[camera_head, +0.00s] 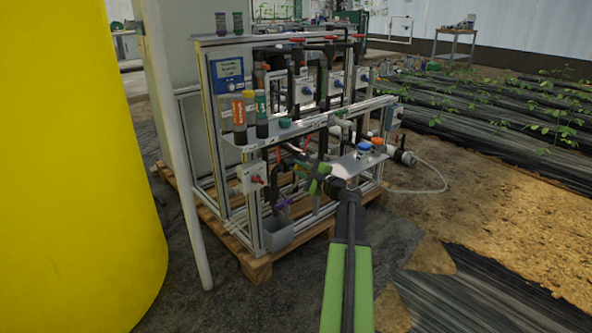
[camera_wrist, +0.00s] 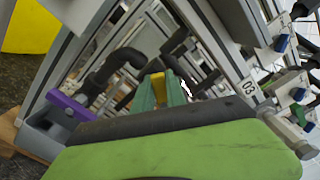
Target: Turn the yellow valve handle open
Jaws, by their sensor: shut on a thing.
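The yellow valve handle (camera_wrist: 158,84) shows in the wrist view as a small yellow piece between my fingertips. My gripper (camera_wrist: 160,90) is shut on it, with one teal finger on each side. The fingers hide part of the handle, and I cannot tell its angle. In the head view my gripper (camera_head: 318,180) reaches the front of the skid at mid height, and I cannot make out the yellow handle there.
Black pipes (camera_wrist: 115,68) and metal frame bars surround my fingers. A purple part (camera_wrist: 72,106) and a grey bin (camera_head: 278,234) sit low at left. Blue knobs (camera_wrist: 281,42) are at right. A yellow tank (camera_head: 75,170) and a pale pole (camera_head: 178,150) stand left of the skid.

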